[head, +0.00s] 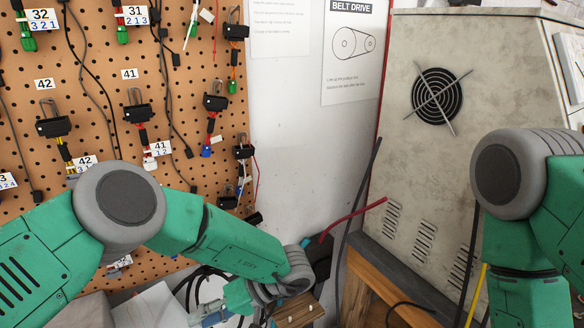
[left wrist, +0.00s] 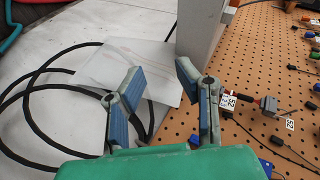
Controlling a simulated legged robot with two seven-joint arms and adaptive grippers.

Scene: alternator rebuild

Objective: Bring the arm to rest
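My left arm comes in from the left in the head view, bent at a grey joint, with its forearm reaching down to the bottom middle. Part of my left gripper (head: 212,317) shows at the bottom edge, mostly cut off. In the left wrist view my left gripper (left wrist: 160,68) is open, its two blue-padded fingers apart with nothing between them. A white sheet (left wrist: 135,65) lies beyond the fingers. My right arm shows at the right of the head view; its gripper is out of the picture.
A pegboard (head: 100,75) with hanging connectors and number tags stands at the left. A grey machine cabinet (head: 410,150) with a fan grille stands at the right. Black cables (left wrist: 35,95) loop on the pale surface. A belt drive poster (head: 355,50) hangs between them.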

